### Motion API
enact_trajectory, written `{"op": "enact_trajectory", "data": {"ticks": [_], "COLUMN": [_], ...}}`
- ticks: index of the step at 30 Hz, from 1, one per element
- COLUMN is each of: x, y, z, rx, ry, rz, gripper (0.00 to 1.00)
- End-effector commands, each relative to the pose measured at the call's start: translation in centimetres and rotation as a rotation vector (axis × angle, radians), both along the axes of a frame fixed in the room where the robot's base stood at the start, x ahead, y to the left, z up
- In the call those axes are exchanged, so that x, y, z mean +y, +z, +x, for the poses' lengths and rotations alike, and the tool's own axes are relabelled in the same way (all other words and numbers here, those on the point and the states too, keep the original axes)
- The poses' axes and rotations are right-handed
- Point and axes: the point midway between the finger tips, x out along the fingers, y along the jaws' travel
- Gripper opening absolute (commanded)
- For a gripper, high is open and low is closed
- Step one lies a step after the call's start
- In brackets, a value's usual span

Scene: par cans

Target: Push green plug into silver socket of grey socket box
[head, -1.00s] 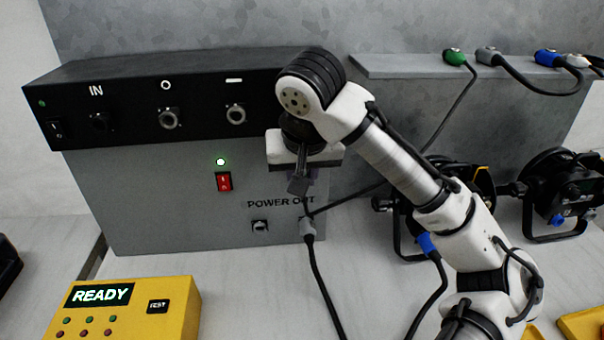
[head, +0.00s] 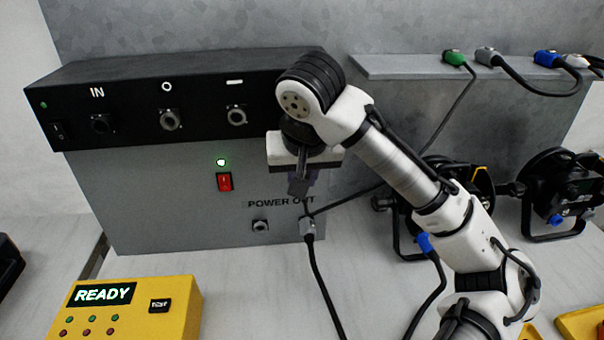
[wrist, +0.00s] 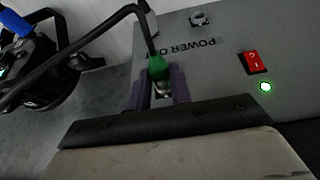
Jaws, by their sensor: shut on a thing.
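The green plug (wrist: 158,68) is held between the purple fingers of my gripper (wrist: 160,85), with its black cable arching away over the top of the wrist view. A silver part shows just below the green body; I cannot tell if it is the plug's metal end or something behind. In the head view my gripper (head: 301,188) points down in front of the grey socket box (head: 150,195) and hides the plug. An empty silver socket (head: 260,226) sits under POWER OUT; it also shows in the wrist view (wrist: 200,19). My gripper is right of and above it.
A grey plug (head: 307,228) with a hanging cable sits right of the empty socket. A red switch (head: 224,181) is to the left. Stage lights (head: 558,190) and cables stand right. Another green plug (head: 454,57) lies on the shelf. A yellow tester (head: 130,305) reads READY.

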Motion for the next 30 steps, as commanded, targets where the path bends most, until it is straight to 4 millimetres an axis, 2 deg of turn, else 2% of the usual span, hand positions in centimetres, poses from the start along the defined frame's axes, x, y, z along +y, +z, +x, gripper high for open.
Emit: {"op": "enact_trajectory", "data": {"ticks": [30], "x": [0.03], "y": [0.06], "z": [0.75], "rx": [0.0], "ry": [0.0], "rz": [0.001], "gripper": [0.0]}}
